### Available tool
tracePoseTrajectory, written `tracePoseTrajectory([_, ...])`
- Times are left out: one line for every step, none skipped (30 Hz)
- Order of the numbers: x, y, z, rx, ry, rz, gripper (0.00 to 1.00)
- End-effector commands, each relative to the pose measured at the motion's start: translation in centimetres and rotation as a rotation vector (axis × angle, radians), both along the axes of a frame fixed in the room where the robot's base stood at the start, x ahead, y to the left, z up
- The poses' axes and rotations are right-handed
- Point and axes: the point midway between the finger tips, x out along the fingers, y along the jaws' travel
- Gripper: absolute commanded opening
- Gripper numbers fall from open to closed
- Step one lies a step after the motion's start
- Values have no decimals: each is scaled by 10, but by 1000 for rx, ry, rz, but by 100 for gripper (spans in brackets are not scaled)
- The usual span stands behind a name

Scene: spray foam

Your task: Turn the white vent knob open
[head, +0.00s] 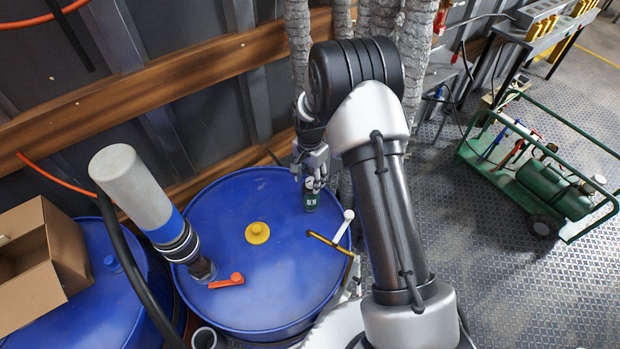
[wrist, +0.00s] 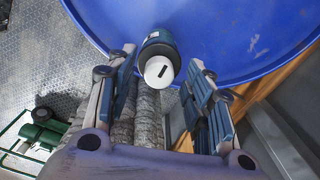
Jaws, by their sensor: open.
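The white vent knob (wrist: 159,71) shows in the wrist view as a round white cap with a dark slot, on top of a dark green cylinder (wrist: 157,44). In the head view the green cylinder (head: 311,201) stands on the blue drum lid, and my gripper mostly hides the knob. My gripper (head: 311,178) is directly above it, pointing down. Its fingers are open. In the wrist view the knob lies between the two fingertips, with a gap on each side. I cannot tell how far the tips are above it.
Wrapped pipes and a wall stand behind. A green cart (head: 545,185) is on the right.

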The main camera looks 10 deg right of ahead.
Motion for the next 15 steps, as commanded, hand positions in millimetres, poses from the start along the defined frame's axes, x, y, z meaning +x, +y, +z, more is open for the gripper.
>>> tracePoseTrajectory([0, 0, -4, 0, 0, 0, 47])
tracePoseTrajectory([0, 0, -5, 0, 0, 0, 47])
tracePoseTrajectory([0, 0, -6, 0, -1, 0, 47])
tracePoseTrajectory([0, 0, -7, 0, -1, 0, 47])
tracePoseTrajectory([0, 0, -7, 0, -1, 0, 47])
tracePoseTrajectory([0, 0, -8, 0, -1, 0, 47])
tracePoseTrajectory([0, 0, -8, 0, -1, 0, 47])
tracePoseTrajectory([0, 0, -8, 0, -1, 0, 47])
tracePoseTrajectory([0, 0, -8, 0, -1, 0, 47])
tracePoseTrajectory([0, 0, -8, 0, -1, 0, 47])
tracePoseTrajectory([0, 0, -8, 0, -1, 0, 47])
tracePoseTrajectory([0, 0, -7, 0, -1, 0, 46])
tracePoseTrajectory([0, 0, -7, 0, -1, 0, 44])
tracePoseTrajectory([0, 0, -7, 0, -1, 0, 42])
tracePoseTrajectory([0, 0, -7, 0, -1, 0, 39])
